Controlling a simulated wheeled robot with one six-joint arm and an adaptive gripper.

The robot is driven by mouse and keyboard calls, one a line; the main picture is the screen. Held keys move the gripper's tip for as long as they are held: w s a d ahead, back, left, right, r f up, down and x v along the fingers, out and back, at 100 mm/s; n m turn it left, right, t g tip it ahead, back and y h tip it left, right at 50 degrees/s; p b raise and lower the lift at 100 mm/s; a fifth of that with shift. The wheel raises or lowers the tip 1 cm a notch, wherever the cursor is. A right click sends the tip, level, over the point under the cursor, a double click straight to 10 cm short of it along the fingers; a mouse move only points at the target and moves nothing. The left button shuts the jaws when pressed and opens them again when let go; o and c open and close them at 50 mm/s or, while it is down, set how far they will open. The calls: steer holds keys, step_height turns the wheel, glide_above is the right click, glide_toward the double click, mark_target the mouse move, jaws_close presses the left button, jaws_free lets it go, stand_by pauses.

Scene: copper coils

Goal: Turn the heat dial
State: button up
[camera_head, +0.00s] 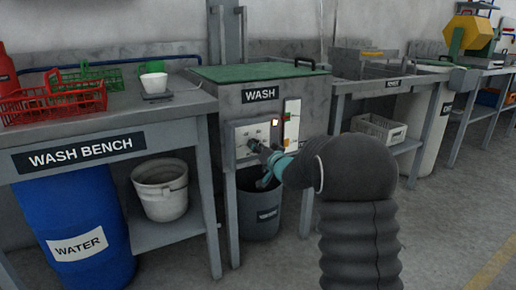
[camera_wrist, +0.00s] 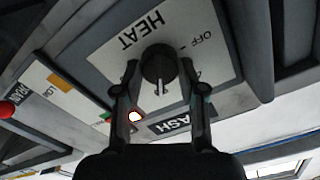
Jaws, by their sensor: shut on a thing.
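The heat dial (camera_wrist: 160,64) is a dark round knob on a pale panel (camera_wrist: 190,25) marked HEAT and OFF, seen turned over in the wrist view. My gripper (camera_wrist: 159,72) has one finger on each side of the dial and is shut on it. A pale mark on the knob shows between the fingers, but its exact setting is hard to read. In the head view the panel (camera_head: 244,134) is on the front of the wash tank (camera_head: 228,98), and my gripper (camera_head: 256,147) reaches it from the right, hiding the dial.
A lit lamp (camera_wrist: 135,116) glows beside the dial; it also shows in the head view (camera_head: 275,122). A level gauge (camera_head: 292,122) is to its right. A grey bin (camera_head: 259,220) stands below. The wash bench (camera_head: 110,120) stands left, with red and green baskets.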

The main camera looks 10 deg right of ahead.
steer(key=n+b, duration=0.5)
steer(key=n, duration=1.8)
steer(key=shift+a+n+b, duration=0.15)
steer(key=shift+n+b, duration=0.25)
steer(key=shift+f, duration=0.1)
stand_by(0.4)
steer(key=o, duration=1.1)
steer(key=shift+o, duration=0.2)
